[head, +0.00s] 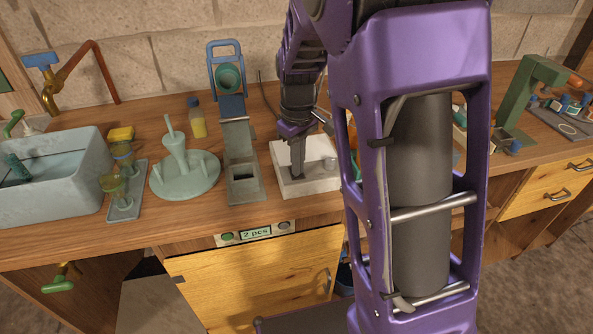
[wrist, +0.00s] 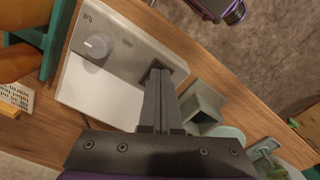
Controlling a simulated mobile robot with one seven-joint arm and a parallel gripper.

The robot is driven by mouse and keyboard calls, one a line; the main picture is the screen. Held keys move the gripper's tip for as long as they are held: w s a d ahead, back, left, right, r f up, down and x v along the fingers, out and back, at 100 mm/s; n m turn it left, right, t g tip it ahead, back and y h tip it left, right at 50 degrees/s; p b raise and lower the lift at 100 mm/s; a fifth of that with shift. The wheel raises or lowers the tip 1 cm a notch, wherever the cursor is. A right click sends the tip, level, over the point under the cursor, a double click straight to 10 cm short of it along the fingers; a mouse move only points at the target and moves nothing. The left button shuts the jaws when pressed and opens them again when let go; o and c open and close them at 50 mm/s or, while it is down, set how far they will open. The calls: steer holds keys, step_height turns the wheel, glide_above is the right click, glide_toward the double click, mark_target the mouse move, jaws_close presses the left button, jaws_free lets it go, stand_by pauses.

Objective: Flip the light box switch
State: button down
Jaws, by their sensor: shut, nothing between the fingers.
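The light box (head: 312,184) is a low white box on the wooden bench. In the wrist view it shows as a white slab (wrist: 92,92) with a grey panel, a round knob (wrist: 96,46) and small dark lettering. My gripper (head: 297,172) points down over the box's left part, its fingers together and empty. In the wrist view my gripper's fingertips (wrist: 160,70) are at the panel's end away from the knob. Whether the tips touch the panel is unclear.
Left of the box stand a grey-green stand with a blue frame (head: 240,135), a pale round dish with a pestle-like piece (head: 186,178), a small bottle (head: 197,124) and a stone sink (head: 60,192). A green press (head: 525,90) stands far right. My arm hides the bench right of the box.

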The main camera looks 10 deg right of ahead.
steer(key=shift+r+p, duration=2.55)
steer(key=shift+r, duration=0.9)
